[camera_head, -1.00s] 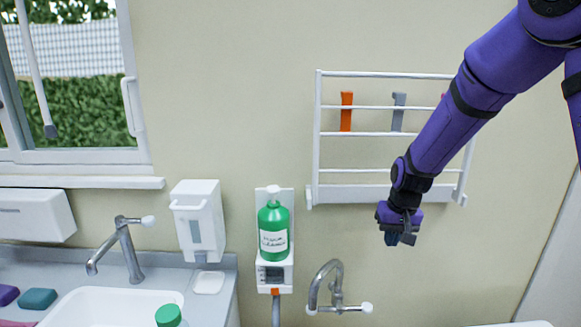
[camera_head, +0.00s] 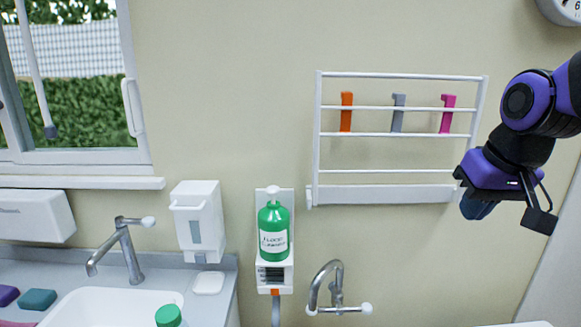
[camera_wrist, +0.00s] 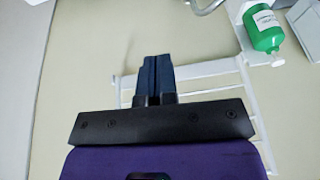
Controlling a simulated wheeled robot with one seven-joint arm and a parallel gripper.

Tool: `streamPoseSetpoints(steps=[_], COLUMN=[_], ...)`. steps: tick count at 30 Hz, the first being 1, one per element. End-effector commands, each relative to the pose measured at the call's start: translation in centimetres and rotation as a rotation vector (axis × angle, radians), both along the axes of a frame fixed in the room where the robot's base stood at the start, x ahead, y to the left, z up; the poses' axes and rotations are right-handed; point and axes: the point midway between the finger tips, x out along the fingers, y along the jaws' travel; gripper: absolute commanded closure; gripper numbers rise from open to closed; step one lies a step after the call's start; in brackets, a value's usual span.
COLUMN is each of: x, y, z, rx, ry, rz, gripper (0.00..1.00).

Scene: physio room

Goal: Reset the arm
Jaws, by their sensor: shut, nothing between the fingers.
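My purple arm (camera_head: 545,100) comes in from the right edge of the head view. My gripper (camera_head: 478,208) hangs at its end, to the right of the lower end of a white wall rack, and appears empty. In the wrist view the dark blue fingers of my gripper (camera_wrist: 158,72) lie together with nothing between them.
The white wall rack (camera_head: 400,193) carries orange (camera_head: 346,111), grey (camera_head: 398,112) and pink (camera_head: 447,113) hooks. A green bottle (camera_head: 273,232) stands in a wall holder. A tap (camera_head: 127,250) and white sink (camera_head: 110,302) are at left. The wall between rack and window is clear.

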Motion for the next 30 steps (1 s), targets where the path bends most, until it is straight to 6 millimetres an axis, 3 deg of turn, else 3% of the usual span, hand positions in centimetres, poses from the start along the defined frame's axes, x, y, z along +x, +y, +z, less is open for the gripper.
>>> streamPoseSetpoints(steps=[9, 15, 21, 30], x=[-7.4, -10.4, -11.4, -11.3], y=[-0.9, -1.3, -1.4, -1.4], z=[2.0, 2.2, 2.2, 2.2], rx=[-0.032, -0.051, -0.058, -0.057], ry=[-0.077, -0.106, -0.115, -0.115], rz=[-0.014, -0.022, -0.026, -0.025], gripper=[1.00, 1.00, 1.00, 1.00])
